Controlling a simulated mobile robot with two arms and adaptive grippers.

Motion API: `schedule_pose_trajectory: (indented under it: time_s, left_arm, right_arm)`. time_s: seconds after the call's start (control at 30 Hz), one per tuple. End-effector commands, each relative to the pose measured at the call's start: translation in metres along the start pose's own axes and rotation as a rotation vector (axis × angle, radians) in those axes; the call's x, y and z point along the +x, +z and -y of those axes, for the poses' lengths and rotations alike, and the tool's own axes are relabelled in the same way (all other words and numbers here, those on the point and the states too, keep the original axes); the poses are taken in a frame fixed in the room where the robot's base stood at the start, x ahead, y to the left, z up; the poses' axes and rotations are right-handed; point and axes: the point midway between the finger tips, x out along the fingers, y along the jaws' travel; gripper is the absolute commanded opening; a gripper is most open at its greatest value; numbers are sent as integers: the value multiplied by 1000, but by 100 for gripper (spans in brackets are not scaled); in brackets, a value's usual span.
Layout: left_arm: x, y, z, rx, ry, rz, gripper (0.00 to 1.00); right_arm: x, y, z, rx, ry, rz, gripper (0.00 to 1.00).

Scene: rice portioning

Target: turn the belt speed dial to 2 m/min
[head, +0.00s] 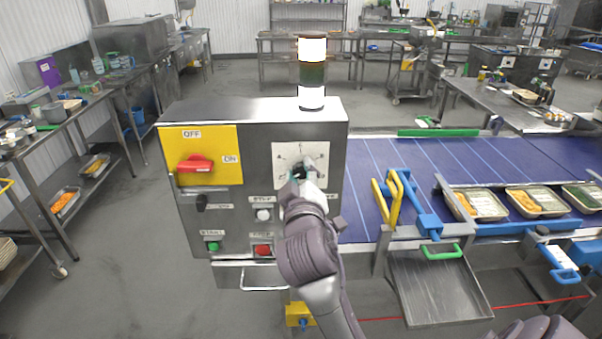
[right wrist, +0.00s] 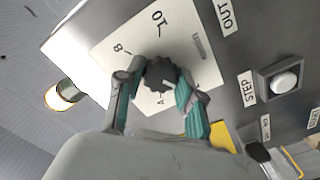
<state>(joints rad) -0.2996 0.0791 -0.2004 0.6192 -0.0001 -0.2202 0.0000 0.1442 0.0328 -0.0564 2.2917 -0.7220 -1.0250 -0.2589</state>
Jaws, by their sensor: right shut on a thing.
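The belt speed dial is a dark ribbed knob (right wrist: 160,73) on a white scale plate (right wrist: 180,45) with black numbers. My right gripper (right wrist: 152,92) is shut on the knob, one teal-padded finger on each side. In the right wrist view 10, 8 and 4 can be read; other marks are hidden by the fingers. A white pointer mark shows on the knob near the right-hand finger, but its exact reading is unclear. In the head view my right gripper (head: 299,174) covers much of the plate (head: 286,154). My left gripper is not in view.
The steel control box (head: 258,140) also carries a red switch (head: 195,164) on yellow, a white step button (head: 263,215), a green button (head: 213,246) and a red button (head: 263,250). A light tower (head: 312,72) stands on top. The blue belt (head: 370,165) with food trays lies right.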

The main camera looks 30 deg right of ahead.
Motion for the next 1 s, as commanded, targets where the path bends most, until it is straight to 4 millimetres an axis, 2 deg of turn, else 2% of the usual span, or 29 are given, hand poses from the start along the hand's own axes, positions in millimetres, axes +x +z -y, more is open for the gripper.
schedule_pose_trajectory:
  time_s: [0.1,0.13,0.27,0.63,1.0]
  left_arm:
    - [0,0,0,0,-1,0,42]
    - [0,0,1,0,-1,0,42]
    - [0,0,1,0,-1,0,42]
    - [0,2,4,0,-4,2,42]
    - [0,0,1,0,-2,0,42]
  right_arm:
    - [0,-1,-1,-2,3,-2,2]
    - [0,0,-1,-2,3,-2,40]
    - [0,0,-1,-1,2,-1,62]
    - [-4,0,0,1,-1,0,62]
    - [-61,0,1,2,-2,1,62]
